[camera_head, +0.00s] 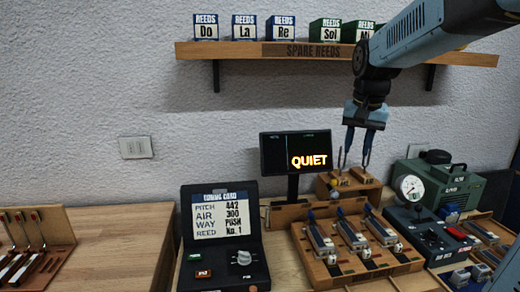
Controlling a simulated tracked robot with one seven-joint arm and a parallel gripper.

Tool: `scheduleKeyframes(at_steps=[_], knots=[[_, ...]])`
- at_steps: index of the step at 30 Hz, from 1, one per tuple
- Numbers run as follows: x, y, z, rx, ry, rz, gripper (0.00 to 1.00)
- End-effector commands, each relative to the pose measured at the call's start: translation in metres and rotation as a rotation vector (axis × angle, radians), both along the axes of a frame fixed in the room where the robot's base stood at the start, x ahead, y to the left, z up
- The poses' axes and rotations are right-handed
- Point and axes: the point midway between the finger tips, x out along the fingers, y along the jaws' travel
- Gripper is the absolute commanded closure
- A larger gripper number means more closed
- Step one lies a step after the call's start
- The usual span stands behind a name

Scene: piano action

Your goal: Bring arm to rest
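My arm reaches in from the upper right, and my gripper (354,166) hangs pointing down over the workbench. Its two thin fingers are spread apart with nothing visible between them. The fingertips are just above or in front of a small wooden block (350,187) behind the reed tray; I cannot tell whether they touch it. A wooden tray (310,262) with several metal reed pieces (352,234) lies in front of the gripper. A dark display (296,152) left of the gripper reads "QUIET" in orange.
A shelf (230,51) with several labelled reed boxes (243,27) runs behind my arm. A tuning card unit (225,223) stands left. A green machine with a gauge (440,187) and a dark control box (425,236) stand right. Bare wooden benchtop (125,240) lies at left.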

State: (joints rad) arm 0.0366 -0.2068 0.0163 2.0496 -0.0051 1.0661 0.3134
Motion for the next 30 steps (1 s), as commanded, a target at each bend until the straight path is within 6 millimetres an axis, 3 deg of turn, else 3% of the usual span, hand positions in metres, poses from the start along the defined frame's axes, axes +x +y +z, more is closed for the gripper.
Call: scheduleKeyframes(at_steps=[1, 8, 18, 24, 30], knots=[[-0.016, 0.001, 0.002, -0.005, -0.02, 0.021, 0.65], [-0.078, 0.005, 0.0, -0.032, -0.096, 0.117, 0.65], [-0.16, 0.008, -0.024, -0.08, -0.206, 0.251, 0.65], [-0.187, 0.009, -0.039, -0.1, -0.245, 0.301, 0.65], [-0.193, 0.009, -0.043, -0.106, -0.255, 0.315, 0.65]])
